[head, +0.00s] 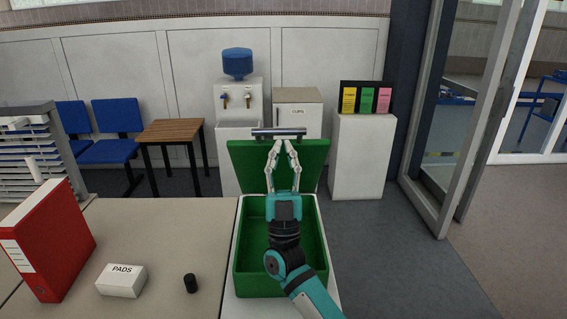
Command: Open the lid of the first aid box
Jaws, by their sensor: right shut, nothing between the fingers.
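The green first aid box (316,268) stands on a white surface at the right end of the desk. Its lid (310,160) is raised and stands roughly upright at the back, so the empty-looking green inside shows. A grey metal bar (278,132) runs along the lid's top edge. My right gripper (282,143) is over the box in front of the lid, its fingertips just below the bar. It is shut and holds nothing; whether it touches the lid I cannot tell. My arm hides part of the box's inside and front. My left gripper is out of view.
A red binder (50,240), a white box marked PADS (121,281) and a small black cylinder (191,283) are on the desk (170,225) to the left. A white cabinet (360,155) with coloured cards stands behind. The floor right of the box is clear.

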